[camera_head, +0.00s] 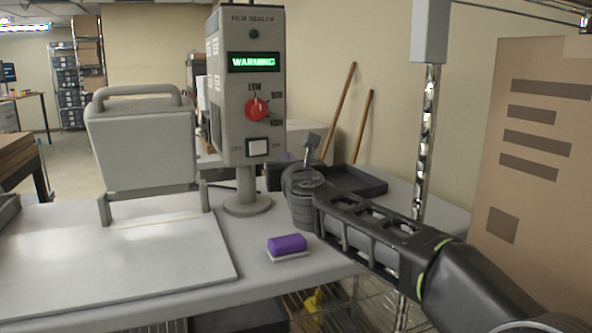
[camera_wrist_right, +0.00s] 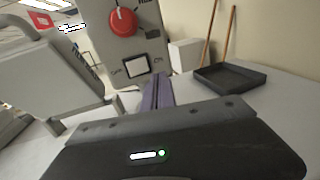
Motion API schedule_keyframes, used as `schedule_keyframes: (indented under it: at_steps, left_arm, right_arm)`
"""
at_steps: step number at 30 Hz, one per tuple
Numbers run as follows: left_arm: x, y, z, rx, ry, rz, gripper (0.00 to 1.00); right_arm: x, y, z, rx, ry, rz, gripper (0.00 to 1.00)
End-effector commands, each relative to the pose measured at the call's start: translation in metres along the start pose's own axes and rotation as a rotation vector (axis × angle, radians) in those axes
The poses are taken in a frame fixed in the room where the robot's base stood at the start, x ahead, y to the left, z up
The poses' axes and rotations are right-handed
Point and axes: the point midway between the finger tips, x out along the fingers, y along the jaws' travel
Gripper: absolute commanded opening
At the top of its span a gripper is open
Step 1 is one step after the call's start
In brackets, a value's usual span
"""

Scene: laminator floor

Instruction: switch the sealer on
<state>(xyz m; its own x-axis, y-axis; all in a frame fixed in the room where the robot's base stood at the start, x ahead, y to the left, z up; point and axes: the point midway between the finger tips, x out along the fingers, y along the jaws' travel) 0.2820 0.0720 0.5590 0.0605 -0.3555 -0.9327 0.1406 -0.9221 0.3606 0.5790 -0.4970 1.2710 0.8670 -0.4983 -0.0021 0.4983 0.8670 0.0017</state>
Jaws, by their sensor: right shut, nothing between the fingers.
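The film sealer's grey control box (camera_head: 247,85) stands on a post on the table. Its green display (camera_head: 254,62) is lit and reads "WARMING". Below it are a red knob (camera_head: 257,109) and a white rocker switch (camera_head: 257,147) between OFF and ON labels. The switch also shows in the right wrist view (camera_wrist_right: 135,66), with the red knob (camera_wrist_right: 123,21) above. My right gripper (camera_head: 312,141) is shut and empty, to the right of the box and apart from it in the head view. Its closed fingers (camera_wrist_right: 157,92) show below and right of the switch in the wrist view. My left gripper is out of view.
The sealer's raised lid (camera_head: 142,145) and flat plate (camera_head: 110,255) are at the left. A purple block (camera_head: 287,244) on a white base lies at the table's front. A dark tray (camera_head: 350,182) is behind my right arm. A chrome post (camera_head: 427,140) and cardboard box (camera_head: 535,160) stand right.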

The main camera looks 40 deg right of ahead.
Motion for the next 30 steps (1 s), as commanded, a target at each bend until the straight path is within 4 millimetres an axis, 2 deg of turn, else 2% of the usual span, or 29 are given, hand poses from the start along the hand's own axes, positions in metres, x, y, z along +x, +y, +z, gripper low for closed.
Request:
schedule_keyframes:
  at_steps: [3, 9, 30]
  left_arm:
    - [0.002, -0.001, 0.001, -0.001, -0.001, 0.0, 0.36]
    - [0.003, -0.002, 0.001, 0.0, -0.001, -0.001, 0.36]
    - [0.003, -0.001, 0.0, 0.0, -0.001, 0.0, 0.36]
  right_arm:
    - [-0.019, -0.008, 0.001, 0.002, -0.003, -0.001, 0.0]
    - [-0.033, -0.013, 0.001, 0.0, -0.001, -0.001, 0.0]
    - [-0.033, -0.013, 0.001, 0.0, -0.001, 0.0, 0.0]
